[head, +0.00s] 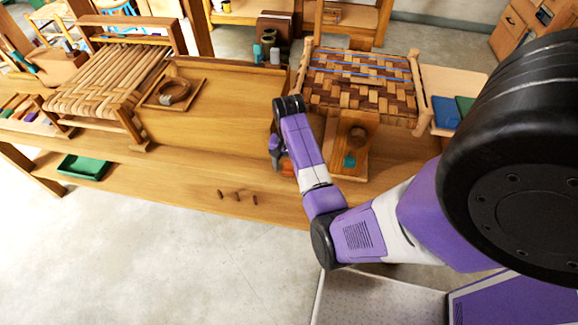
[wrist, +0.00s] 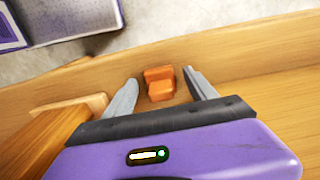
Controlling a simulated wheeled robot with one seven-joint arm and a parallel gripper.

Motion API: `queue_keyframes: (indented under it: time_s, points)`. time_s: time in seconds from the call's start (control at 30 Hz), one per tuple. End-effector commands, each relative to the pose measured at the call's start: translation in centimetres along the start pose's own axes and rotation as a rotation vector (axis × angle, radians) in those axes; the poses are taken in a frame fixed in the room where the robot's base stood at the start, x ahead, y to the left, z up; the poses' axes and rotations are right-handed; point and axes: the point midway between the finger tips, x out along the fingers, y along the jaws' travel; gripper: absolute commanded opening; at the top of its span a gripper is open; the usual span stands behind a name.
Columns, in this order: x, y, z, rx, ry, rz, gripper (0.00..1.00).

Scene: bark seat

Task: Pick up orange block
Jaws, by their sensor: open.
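The orange block (wrist: 160,89) lies on the wooden bench top in the wrist view, between the two open fingers of my gripper (wrist: 162,88). It looks like two stepped parts, and I cannot tell whether it is one piece. There is a gap on both sides, so neither finger touches it. In the head view a bit of the orange block (head: 287,167) shows beside my purple arm, which hides much of it and most of my gripper (head: 277,160).
A wooden stand (head: 345,140) with a ring and a teal piece is close right of my gripper. Woven seats stand at left (head: 110,80) and right (head: 360,78). Several small brown pegs (head: 238,195) and a green tray (head: 83,167) lie nearer the front. The bench's middle front is fairly clear.

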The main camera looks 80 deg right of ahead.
Motion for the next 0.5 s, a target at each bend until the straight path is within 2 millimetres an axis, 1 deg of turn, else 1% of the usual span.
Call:
queue_keyframes:
  time_s: [0.1, 0.13, 0.43, 0.47, 0.5]
  points:
    - [-0.01, 0.00, 0.00, 0.000, 0.000, 0.000, 0.65]
    - [-0.01, 0.00, 0.00, 0.000, 0.000, 0.000, 0.64]
    - [-0.04, 0.00, 0.00, 0.000, 0.000, 0.000, 0.05]
    - [-0.04, 0.00, -0.01, 0.000, 0.000, 0.000, 0.01]
    - [-0.05, 0.00, -0.01, 0.000, 0.000, 0.000, 0.01]
